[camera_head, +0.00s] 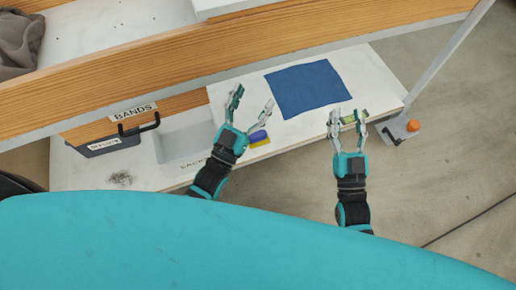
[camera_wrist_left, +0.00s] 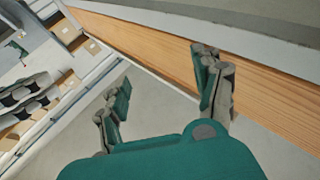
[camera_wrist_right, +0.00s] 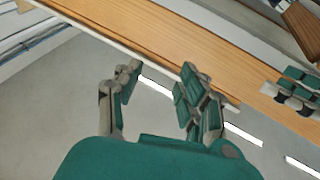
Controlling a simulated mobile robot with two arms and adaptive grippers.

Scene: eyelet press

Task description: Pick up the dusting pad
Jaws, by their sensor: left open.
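A small pad-like block (camera_head: 259,138), blue with a yellow part, lies on the low white shelf; it may be the dusting pad, but it is too small to be sure. My left gripper (camera_head: 250,102) is open and empty, above and just left of the block in the head view. The left wrist view shows its spread fingers (camera_wrist_left: 162,90) with nothing between them. My right gripper (camera_head: 348,118) is open near the shelf's right end. Its fingers are apart and empty in the right wrist view (camera_wrist_right: 155,85). The block shows in neither wrist view.
A blue cloth (camera_head: 308,88) lies on the shelf (camera_head: 372,75). A BANDS drawer (camera_head: 100,130) is at left, below a wooden beam (camera_head: 190,58). An orange knob (camera_head: 413,125) is at right. A dark smudge (camera_head: 121,178) marks the shelf.

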